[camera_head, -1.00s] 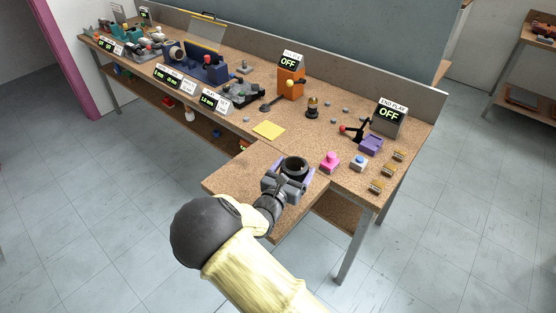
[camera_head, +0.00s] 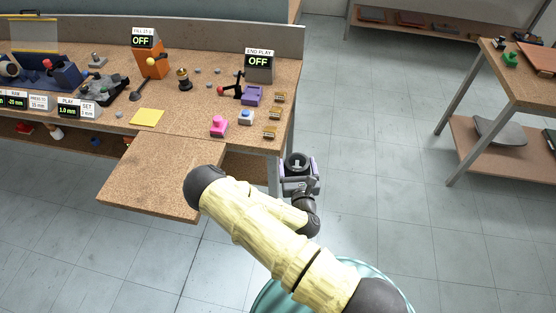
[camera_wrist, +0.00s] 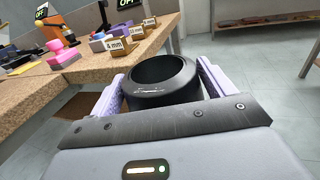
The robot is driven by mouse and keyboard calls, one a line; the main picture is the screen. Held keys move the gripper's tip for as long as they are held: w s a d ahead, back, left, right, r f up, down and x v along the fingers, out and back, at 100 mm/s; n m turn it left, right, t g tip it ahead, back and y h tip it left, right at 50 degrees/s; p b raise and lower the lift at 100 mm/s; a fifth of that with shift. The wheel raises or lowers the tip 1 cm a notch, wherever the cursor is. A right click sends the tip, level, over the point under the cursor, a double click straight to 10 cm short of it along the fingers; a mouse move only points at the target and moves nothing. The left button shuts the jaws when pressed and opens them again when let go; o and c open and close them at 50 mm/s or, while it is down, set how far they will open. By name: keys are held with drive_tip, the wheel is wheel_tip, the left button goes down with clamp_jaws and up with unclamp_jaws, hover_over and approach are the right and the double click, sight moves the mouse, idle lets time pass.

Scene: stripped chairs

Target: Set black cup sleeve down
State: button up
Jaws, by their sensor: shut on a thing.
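The black cup sleeve (camera_wrist: 162,77) is a short, open-topped ring held between the two purple fingers of my gripper (camera_wrist: 160,85). The sleeve looks upright in the wrist view. In the head view the sleeve (camera_head: 298,161) and my gripper (camera_head: 299,176) are just right of the workbench's right end, over the open floor. My gripper is shut on the sleeve. The underside of the sleeve is hidden behind the gripper body.
The workbench (camera_head: 180,150) has a bare front extension. A pink block (camera_head: 218,126), a blue-topped button (camera_head: 246,117), brass gauge blocks (camera_head: 271,132) and a purple fixture (camera_head: 251,96) stand near its right end. A second table (camera_head: 510,85) stands far right, with clear floor between.

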sight(309, 168)
drive_tip(key=d, duration=0.1)
drive_tip(key=d+f, duration=0.1)
drive_tip(key=d, duration=0.1)
drive_tip(key=shift+d+f, duration=0.35)
drive_tip(key=shift+d, duration=0.05)
drive_tip(key=shift+r, duration=0.15)
idle(0.5)
